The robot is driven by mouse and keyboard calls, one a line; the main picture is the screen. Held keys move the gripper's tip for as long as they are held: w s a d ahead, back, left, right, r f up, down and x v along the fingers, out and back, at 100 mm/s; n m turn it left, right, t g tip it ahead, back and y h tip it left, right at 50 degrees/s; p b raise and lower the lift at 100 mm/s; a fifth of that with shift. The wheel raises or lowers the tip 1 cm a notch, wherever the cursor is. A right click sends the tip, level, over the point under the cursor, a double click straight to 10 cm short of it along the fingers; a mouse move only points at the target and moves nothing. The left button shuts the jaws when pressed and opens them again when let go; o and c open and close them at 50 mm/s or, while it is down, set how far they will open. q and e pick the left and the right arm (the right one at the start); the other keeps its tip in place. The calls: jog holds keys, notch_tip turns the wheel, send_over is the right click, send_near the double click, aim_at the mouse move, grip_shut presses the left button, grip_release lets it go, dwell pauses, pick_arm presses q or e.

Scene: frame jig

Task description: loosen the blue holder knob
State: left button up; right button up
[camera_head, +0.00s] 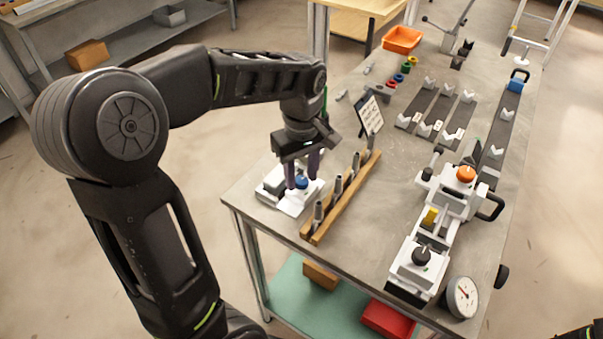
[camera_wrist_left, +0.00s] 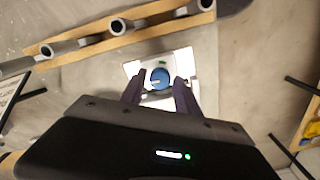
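The blue holder knob (camera_head: 302,181) sits on a white holder (camera_head: 291,208) at the left edge of the table. My left gripper (camera_head: 302,182) points down over it, with one dark finger on each side. In the left wrist view the round blue knob (camera_wrist_left: 160,78) lies between the fingertips (camera_wrist_left: 159,84), with a small gap visible on each side. The left gripper is open. How low the fingertips reach beside the knob is hard to tell. My right gripper is not in view.
A wooden rack (camera_head: 341,198) with several grey tubes stands close to the right of the holder, a tilted white card (camera_head: 371,115) behind it. A white clamp fixture with an orange knob (camera_head: 466,174) and a dial gauge (camera_head: 462,297) are farther right. The middle tabletop is clear.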

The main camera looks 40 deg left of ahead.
aim_at(301, 180)
pick_arm(q)
notch_tip(301, 180, up, 8)
jog(key=shift+f, duration=0.15)
dwell(0.7)
